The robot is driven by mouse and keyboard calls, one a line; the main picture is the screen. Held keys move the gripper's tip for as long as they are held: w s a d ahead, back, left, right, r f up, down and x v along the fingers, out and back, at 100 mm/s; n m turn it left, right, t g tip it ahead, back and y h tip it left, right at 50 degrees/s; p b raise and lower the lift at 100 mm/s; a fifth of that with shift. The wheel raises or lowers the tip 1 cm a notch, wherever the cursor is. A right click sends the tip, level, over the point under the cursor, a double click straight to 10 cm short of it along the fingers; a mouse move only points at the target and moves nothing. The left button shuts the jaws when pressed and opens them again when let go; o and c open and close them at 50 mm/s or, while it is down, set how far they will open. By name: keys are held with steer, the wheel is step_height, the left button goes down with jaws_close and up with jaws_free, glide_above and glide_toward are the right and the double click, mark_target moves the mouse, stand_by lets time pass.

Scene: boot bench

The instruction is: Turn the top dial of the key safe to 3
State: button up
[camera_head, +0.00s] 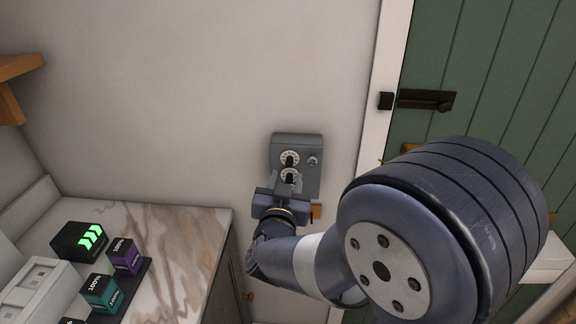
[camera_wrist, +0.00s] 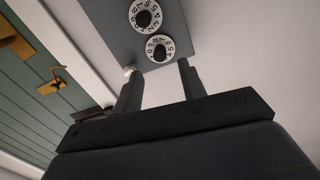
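The grey key safe (camera_head: 306,143) is on the wall, with two white numbered dials with black knobs visible. The top dial (camera_head: 289,158) is clear in the head view; the lower dial (camera_head: 289,176) is partly covered by my gripper (camera_head: 286,184). In the wrist view the picture looks turned over, and the dial nearer my fingers, beside the small pale knob, appears to be the top dial (camera_wrist: 159,48). My gripper (camera_wrist: 159,70) is open, its fingers apart with nothing between them, short of the dials in the picture. I cannot tell which number is set.
A small round knob (camera_head: 313,161) sits right of the top dial. A marble counter (camera_head: 190,240) at lower left holds several small boxes.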

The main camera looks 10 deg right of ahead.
mark_target(289, 164)
steer(key=p+x, duration=0.1)
steer(key=x, duration=0.4)
steer(key=shift+c, duration=0.3)
jaws_close()
